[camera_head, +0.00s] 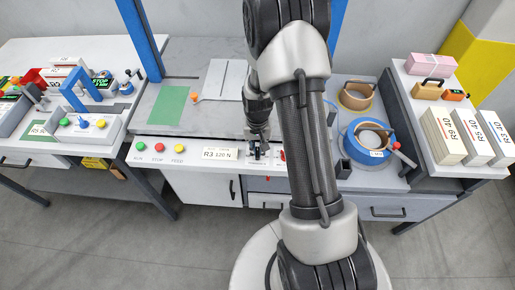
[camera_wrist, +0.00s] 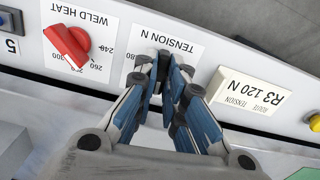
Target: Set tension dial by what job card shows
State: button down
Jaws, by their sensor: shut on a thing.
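The job card (camera_head: 219,153) on the front panel reads R3 120 N. The tension dial's label plate (camera_wrist: 165,40) reads "TENSION N", with 180 showing beside a fingertip. My gripper (camera_wrist: 165,78) has its blue-padded fingers closed together over this plate. The dial knob is hidden between and under the fingers, so its pointer cannot be read. In the head view my gripper (camera_head: 259,142) is down at the panel, just right of the card.
The red weld heat knob (camera_wrist: 68,44) sits close beside the tension plate. Red, yellow and green buttons (camera_head: 159,147) line the panel's left part. A blue strap reel (camera_head: 368,137) and bundles (camera_head: 443,136) stand at the right. A green sheet (camera_head: 169,106) lies on the machine bed.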

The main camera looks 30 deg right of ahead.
aim_at(257, 151)
jog(key=shift+m, duration=0.5)
jog(key=c, duration=1.7)
grip_release()
jog(key=shift+o, duration=0.2)
notch_tip(257, 151, up, 12)
